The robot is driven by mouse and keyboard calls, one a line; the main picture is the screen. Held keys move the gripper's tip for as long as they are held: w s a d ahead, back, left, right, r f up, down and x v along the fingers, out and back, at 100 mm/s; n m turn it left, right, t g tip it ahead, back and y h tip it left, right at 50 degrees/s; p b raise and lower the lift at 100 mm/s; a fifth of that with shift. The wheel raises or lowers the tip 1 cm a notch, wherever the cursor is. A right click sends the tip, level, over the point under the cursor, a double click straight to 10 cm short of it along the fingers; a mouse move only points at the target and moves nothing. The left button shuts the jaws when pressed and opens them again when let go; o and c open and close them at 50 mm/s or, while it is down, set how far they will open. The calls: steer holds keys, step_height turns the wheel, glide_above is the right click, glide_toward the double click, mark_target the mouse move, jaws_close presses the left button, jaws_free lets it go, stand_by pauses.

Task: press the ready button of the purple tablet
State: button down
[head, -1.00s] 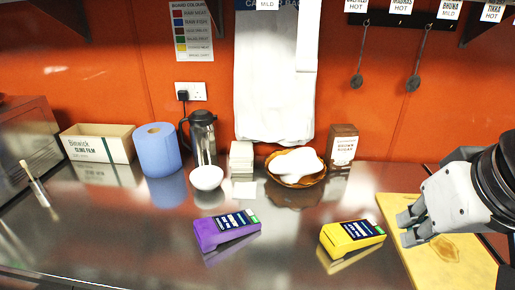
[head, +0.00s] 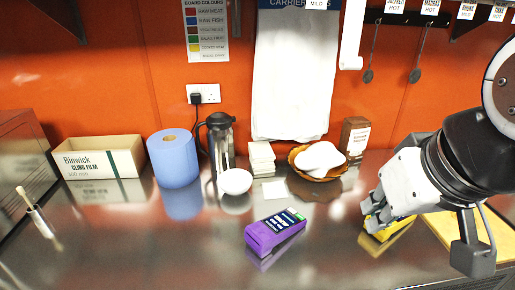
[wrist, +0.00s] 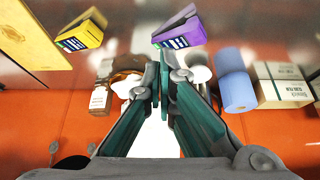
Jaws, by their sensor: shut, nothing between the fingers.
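The purple tablet (head: 272,233) lies on the steel counter, its dark screen facing up and a green patch at the screen's far right end. It also shows in the wrist view (wrist: 182,28), beyond my fingertips. My gripper (head: 372,218) is shut and empty, to the right of the purple tablet and apart from it. In the head view it hides most of the yellow tablet (head: 384,243). The wrist view shows the shut fingers (wrist: 158,70) and the yellow tablet (wrist: 82,32) clear of them.
A white bowl (head: 235,182), blue roll (head: 174,160), steel jug (head: 219,145), cling film box (head: 103,163) and basket (head: 318,170) with white contents stand along the back. A cutting board (head: 450,232) lies at right. The counter around the purple tablet is clear.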

steer(key=n+t+y, duration=0.1)
steer(key=n+y, duration=0.5)
steer(key=n, duration=2.7)
glide_above(292, 211)
steer(key=w+d, duration=0.2)
steer(key=d, duration=0.1)
step_height(292, 211, down, 26)
steer(key=shift+a+y, duration=0.25)
steer(key=shift+y, duration=0.05)
steer(key=shift+f+n, duration=0.1)
steer(key=shift+n, duration=0.2)
steer(key=shift+s+a+f, duration=0.15)
steer(key=shift+a+f, duration=0.05)
steer(key=shift+f, duration=1.2)
steer(key=shift+s+a+f, duration=0.1)
steer(key=shift+a+f, duration=0.05)
steer(key=shift+f, duration=1.3)
steer(key=shift+s+a+f, duration=0.15)
steer(key=shift+a+f, duration=0.05)
steer(key=shift+f, duration=1.2)
